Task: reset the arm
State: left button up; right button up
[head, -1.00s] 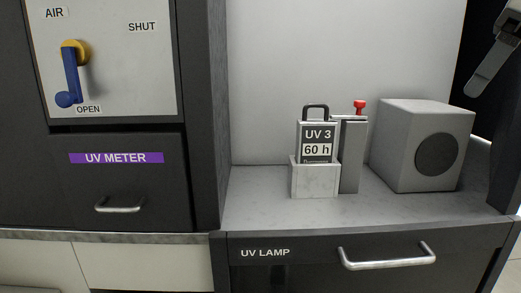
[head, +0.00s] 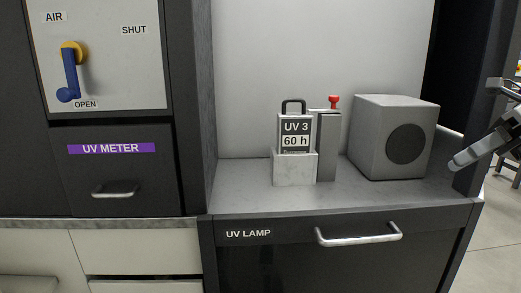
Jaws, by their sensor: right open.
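My right gripper (head: 470,158) shows at the right edge of the head view, beside the right end of the counter. It is open and empty, apart from everything, and partly cut off by the frame. My left gripper is not in view. A UV 3 cartridge (head: 295,127) marked 60 h, with a black loop handle, stands upright in a pale holder (head: 294,168). A grey post (head: 327,148) with a red knob (head: 334,101) stands right beside it.
A grey box (head: 369,130) with a dark round face stands on the counter (head: 240,197). Below is the UV LAMP drawer (head: 290,254), shut. At left are the UV METER drawer (head: 140,180) and a blue air lever (head: 71,76) pointing to OPEN.

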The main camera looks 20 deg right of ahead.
jog(key=w+a+f+m+t+h, duration=0.1)
jog(key=a+f+m+t, duration=0.35)
jog(key=f+m, duration=0.55)
jog(key=w+a+f+m+t+h, duration=0.1)
jog(key=a+f+m+t, duration=0.5)
jog(key=f, duration=0.6)
jog(key=w+a+f+m+t+h, duration=0.1)
jog(key=a+f+m+t, duration=0.15)
jog(key=f+m, duration=0.75)
jog(key=s+a+f+m+g+h, duration=0.2)
jog(key=s+a+f+m+g, duration=0.2)
jog(key=s+f, duration=0.35)
jog(key=s+a+f+m+g+h, duration=0.2)
jog(key=s+a+f+m+g, duration=0.15)
jog(key=s+f, duration=0.4)
jog(key=w+a+m, duration=0.2)
jog(key=a+m, duration=0.3)
jog(key=a, duration=0.3)
jog(key=shift+w+a, duration=0.35)
jog(key=shift+a, duration=0.05)
jog(key=shift+f, duration=0.1)
